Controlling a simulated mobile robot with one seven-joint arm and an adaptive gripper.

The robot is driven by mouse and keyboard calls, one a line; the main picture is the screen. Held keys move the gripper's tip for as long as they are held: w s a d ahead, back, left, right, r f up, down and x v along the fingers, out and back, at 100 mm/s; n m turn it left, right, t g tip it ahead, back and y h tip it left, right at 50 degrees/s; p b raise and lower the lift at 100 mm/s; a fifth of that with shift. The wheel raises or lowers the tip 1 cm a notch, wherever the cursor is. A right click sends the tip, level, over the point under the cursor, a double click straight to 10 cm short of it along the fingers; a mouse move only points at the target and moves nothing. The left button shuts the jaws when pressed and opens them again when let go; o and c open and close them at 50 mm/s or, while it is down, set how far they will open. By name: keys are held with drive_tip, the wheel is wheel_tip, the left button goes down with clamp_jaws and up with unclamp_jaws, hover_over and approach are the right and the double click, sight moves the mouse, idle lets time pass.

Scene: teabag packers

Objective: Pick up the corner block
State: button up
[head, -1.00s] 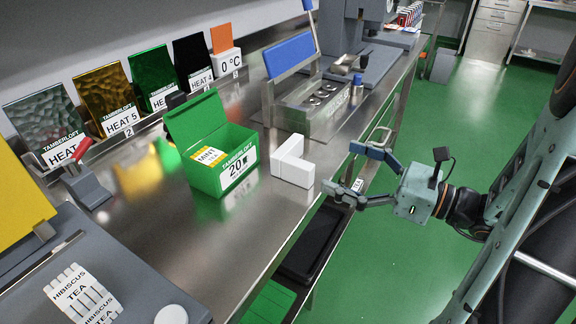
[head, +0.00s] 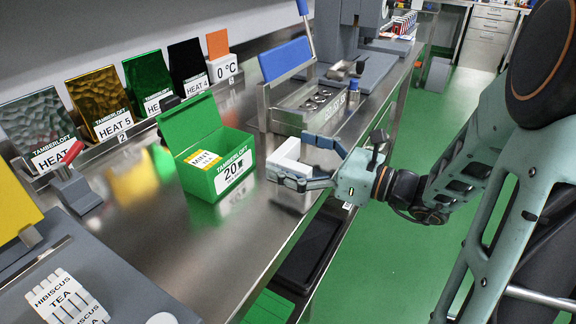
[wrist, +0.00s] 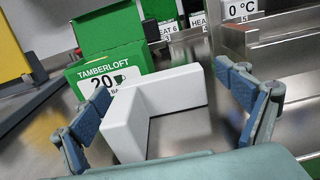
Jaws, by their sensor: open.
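The corner block is a white L-shaped piece (head: 286,154) on the steel bench, just right of the green tea box (head: 222,170). In the wrist view the corner block (wrist: 176,88) lies between my fingers, one arm pointing toward the camera and one to the right. My gripper (head: 296,162) is open, with one finger on each side of the block. In the head view the fingers hide part of the block. In the wrist view the fingers (wrist: 168,112) stand apart from the block, with a wider gap on the right.
The green box, lid open, stands close beyond the block. A steel tray unit with a blue panel (head: 285,59) is behind it. A grey machine with hibiscus tea packets (head: 66,298) is at the front left. Bare bench (head: 215,245) lies in front of the box.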

drive_tip(key=c, duration=1.3)
drive_tip(key=shift+c, duration=0.6)
drive_tip(key=shift+r, duration=0.15)
